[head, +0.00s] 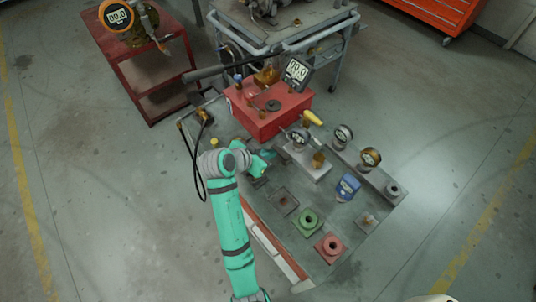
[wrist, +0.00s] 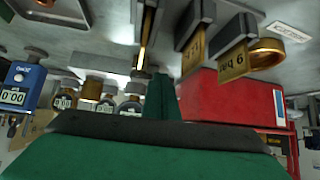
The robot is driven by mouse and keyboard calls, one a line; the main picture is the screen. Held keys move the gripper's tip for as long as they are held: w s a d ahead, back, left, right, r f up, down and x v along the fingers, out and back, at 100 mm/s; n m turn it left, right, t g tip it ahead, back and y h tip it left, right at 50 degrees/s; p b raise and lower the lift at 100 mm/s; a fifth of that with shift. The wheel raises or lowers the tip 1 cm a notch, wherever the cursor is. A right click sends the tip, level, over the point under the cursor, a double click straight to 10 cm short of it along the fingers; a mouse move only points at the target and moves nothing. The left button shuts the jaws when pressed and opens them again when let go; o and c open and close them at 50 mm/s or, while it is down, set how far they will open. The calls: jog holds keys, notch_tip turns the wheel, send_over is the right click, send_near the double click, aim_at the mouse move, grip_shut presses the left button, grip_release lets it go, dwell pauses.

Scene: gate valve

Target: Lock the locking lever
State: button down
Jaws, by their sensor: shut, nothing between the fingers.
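No part is plainly marked as the locking lever. A yellow-handled lever (head: 312,117) sticks out at the right side of the red box (head: 268,108). A long dark bar (head: 207,72) reaches left from behind the box. I cannot tell which is the locking lever. My gripper (head: 266,157) is low over the bench, in front of the red box and left of a pale block (head: 307,162) with a gauge. In the wrist view, the green fingers (wrist: 162,97) are together and empty. The red box (wrist: 228,102) shows upside down to their right, with brass tags (wrist: 236,58) nearby.
The grey bench top (head: 341,213) carries several gauges, a blue meter (head: 347,187), a green flange (head: 308,222) and a red flange (head: 331,247). A red cart (head: 150,62) is at the back left.

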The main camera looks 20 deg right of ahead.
jog(key=shift+w+d, duration=0.55)
jog(key=shift+d+r, duration=0.1)
jog(key=shift+d, duration=0.05)
jog(key=shift+s, duration=0.2)
